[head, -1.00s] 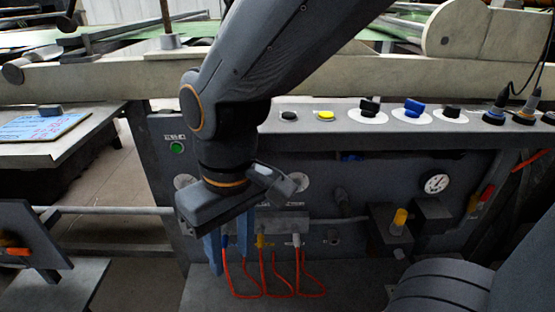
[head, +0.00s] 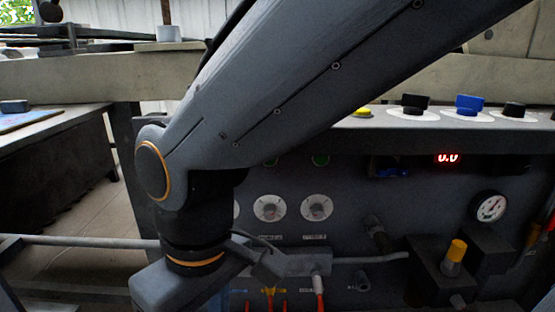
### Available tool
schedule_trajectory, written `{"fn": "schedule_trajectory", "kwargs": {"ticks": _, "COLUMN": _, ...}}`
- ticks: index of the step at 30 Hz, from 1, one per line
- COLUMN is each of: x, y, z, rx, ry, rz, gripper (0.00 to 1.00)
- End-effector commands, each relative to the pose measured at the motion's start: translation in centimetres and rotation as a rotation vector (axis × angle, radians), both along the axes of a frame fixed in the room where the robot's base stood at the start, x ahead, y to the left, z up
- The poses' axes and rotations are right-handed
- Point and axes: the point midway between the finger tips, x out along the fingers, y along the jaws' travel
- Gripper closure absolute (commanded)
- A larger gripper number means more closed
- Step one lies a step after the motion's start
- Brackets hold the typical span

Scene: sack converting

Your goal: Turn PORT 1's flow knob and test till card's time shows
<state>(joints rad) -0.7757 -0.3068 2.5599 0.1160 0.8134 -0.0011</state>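Two round white dials with flow knobs show on the dark panel, a middle one (head: 270,207) and a right one (head: 317,207). The edge of a third dial (head: 237,210) shows at the left, mostly hidden behind my arm. The labels are too small to read, so I cannot tell which is PORT 1. My gripper (head: 185,285) hangs at the bottom, below and left of the dials; its fingertips are cut off. A red display (head: 447,157) reads 0.0. A blue card (head: 18,120) lies on the left table, its writing unreadable.
Black (head: 415,104) and blue knobs (head: 469,104) and a yellow button (head: 362,112) sit on the ledge above the panel. A pressure gauge (head: 491,208) and yellow-capped valve (head: 456,252) stand at right. A manifold (head: 300,263) with orange hoses juts out near my gripper.

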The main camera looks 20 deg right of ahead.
Motion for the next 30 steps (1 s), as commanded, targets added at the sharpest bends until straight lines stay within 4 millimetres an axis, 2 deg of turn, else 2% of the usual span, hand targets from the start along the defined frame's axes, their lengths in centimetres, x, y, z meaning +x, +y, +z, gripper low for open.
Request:
{"fn": "schedule_trajectory", "kwargs": {"ticks": 9, "x": 0.01, "y": -0.01, "z": -0.01, "rx": 0.0, "ry": 0.0, "rz": -0.001, "gripper": 0.66}}
{"fn": "schedule_trajectory", "kwargs": {"ticks": 15, "x": 0.02, "y": -0.02, "z": -0.02, "rx": 0.0, "ry": 0.0, "rz": -0.001, "gripper": 1.0}}
{"fn": "schedule_trajectory", "kwargs": {"ticks": 30, "x": 0.02, "y": -0.02, "z": -0.02, "rx": 0.0, "ry": 0.0, "rz": -0.001, "gripper": 1.0}}
